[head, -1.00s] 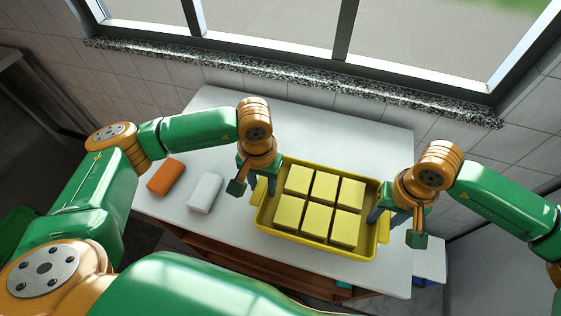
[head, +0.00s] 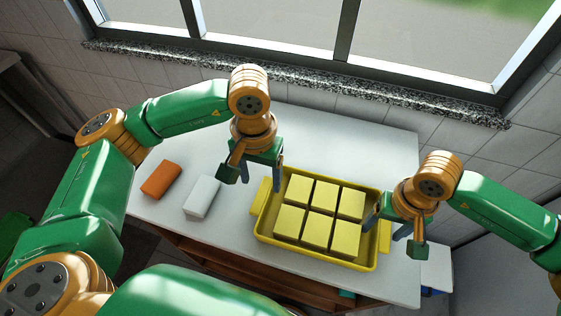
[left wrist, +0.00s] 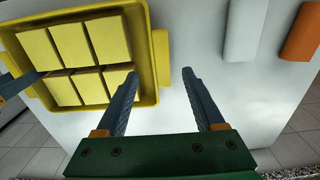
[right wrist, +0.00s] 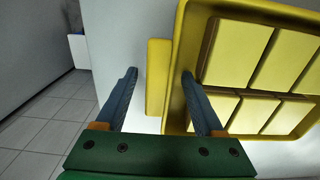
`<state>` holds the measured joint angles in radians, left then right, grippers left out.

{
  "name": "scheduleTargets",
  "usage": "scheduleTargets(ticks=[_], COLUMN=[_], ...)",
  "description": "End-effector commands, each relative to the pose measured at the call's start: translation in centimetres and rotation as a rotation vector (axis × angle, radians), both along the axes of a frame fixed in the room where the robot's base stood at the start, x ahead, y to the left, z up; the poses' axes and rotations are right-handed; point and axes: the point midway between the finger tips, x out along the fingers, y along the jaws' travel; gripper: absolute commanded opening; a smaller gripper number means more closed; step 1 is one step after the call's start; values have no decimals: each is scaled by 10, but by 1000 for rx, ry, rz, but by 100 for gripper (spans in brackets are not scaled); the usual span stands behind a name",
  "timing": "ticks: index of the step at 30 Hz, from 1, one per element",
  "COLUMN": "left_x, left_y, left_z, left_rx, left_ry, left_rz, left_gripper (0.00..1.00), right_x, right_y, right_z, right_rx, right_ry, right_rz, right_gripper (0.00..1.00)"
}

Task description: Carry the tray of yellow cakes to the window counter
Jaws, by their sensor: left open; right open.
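The yellow tray (head: 318,258) of several yellow cakes (head: 320,217) rests on a white counter (head: 315,130) below the window. My left gripper (head: 260,180) is open and empty, on the window side of the tray's left handle (head: 262,197); the handle also shows beyond the left fingertips in the left wrist view (left wrist: 161,58). My right gripper (head: 384,228) is open at the tray's right handle (head: 385,237). In the right wrist view that handle (right wrist: 158,80) appears between the open fingers, one finger overlapping the tray's rim; contact cannot be told.
An orange block (head: 161,180) and a white block (head: 202,196) lie left of the tray. A speckled stone sill (head: 300,84) runs under the window. The white surface between tray and wall is clear. Brown shelving (head: 220,258) shows under the counter's front edge.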

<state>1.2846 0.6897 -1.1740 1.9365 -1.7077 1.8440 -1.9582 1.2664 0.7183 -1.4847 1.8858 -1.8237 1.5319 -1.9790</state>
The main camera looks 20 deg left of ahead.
Motion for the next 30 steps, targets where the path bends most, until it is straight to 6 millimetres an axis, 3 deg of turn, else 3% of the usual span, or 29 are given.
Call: scheduleTargets(ticks=[3, 8, 11, 21, 25, 30], left_x=[0, 0, 0, 0, 0, 0], left_y=[0, 0, 0, 0, 0, 0], left_z=[27, 45, 47, 46, 46, 46], left_rx=[-1, -1, 0, 0, 0, 0], left_ry=[-3, 0, 1, 1, 1, 1], left_rz=[0, 0, 0, 0, 0, 0], left_gripper=[70, 70, 70, 70, 70, 70], right_x=[0, 0, 1, 1, 0, 0], right_y=[0, 0, 0, 0, 0, 0], right_z=[0, 2, 17, 104, 118, 121], right_rx=[0, 0, 1, 1, 0, 0], right_ry=[0, -1, -4, -4, -1, 0], right_rz=[0, 0, -1, -1, 1, 0], right_gripper=[70, 70, 70, 70, 70, 70])
